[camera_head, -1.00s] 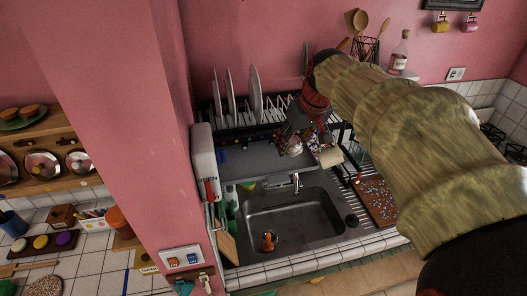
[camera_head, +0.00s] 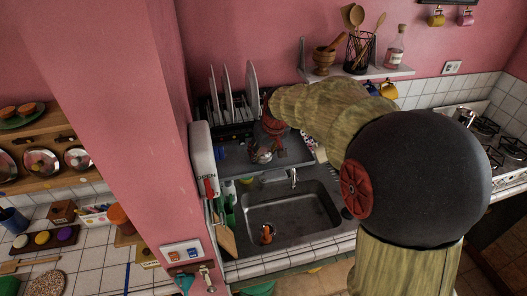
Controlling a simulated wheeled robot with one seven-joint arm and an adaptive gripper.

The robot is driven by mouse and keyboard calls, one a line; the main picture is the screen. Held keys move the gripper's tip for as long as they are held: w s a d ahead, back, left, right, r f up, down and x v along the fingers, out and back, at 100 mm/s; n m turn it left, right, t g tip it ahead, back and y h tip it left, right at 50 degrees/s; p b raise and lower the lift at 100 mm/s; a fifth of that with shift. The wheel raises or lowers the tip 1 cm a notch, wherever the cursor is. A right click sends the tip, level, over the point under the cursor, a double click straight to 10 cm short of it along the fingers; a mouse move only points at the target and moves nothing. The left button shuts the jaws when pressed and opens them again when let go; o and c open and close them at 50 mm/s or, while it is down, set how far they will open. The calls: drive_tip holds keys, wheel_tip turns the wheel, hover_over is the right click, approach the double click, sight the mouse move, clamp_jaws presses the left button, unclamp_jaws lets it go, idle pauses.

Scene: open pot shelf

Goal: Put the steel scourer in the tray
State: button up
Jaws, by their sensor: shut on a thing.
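My gripper (camera_head: 266,149) points down over the dark grey tray (camera_head: 236,159), which lies above the sink in front of the dish rack. It is shut on a small silvery, roundish thing, which looks like the steel scourer (camera_head: 263,156). The scourer shows at the fingertips, over the middle of the tray. It is small in the view, and I cannot tell whether it touches the tray. My forearm comes in from the right and hides part of the rack and the tray's far side.
A dish rack (camera_head: 228,108) with upright plates stands behind the tray. The steel sink (camera_head: 290,215) with its tap (camera_head: 293,178) lies in front. A pink wall corner (camera_head: 150,150) stands at left. A shelf (camera_head: 370,74) holds a mortar, utensils and a bottle.

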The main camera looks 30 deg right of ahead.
drive_tip(key=shift+f, duration=0.2)
drive_tip(key=o, duration=1.1)
drive_tip(key=shift+c, duration=0.2)
drive_tip(key=shift+o, duration=0.2)
drive_tip(key=shift+s+r, duration=0.1)
drive_tip(key=shift+r, duration=0.45)
drive_tip(key=d+b+v, duration=0.1)
drive_tip(key=v, duration=1)
drive_tip(key=s+a+f, duration=0.2)
drive_tip(key=s+a, duration=0.6)
drive_tip(key=s, duration=0.3)
drive_tip(key=s+a+f+n, duration=0.1)
drive_tip(key=s+a+f, duration=0.1)
drive_tip(key=s+a, duration=0.6)
drive_tip(key=s, duration=0.3)
drive_tip(key=shift+a+f+t+y, duration=0.2)
drive_tip(key=shift+f+t+y, duration=0.1)
drive_tip(key=shift+f+t, duration=0.1)
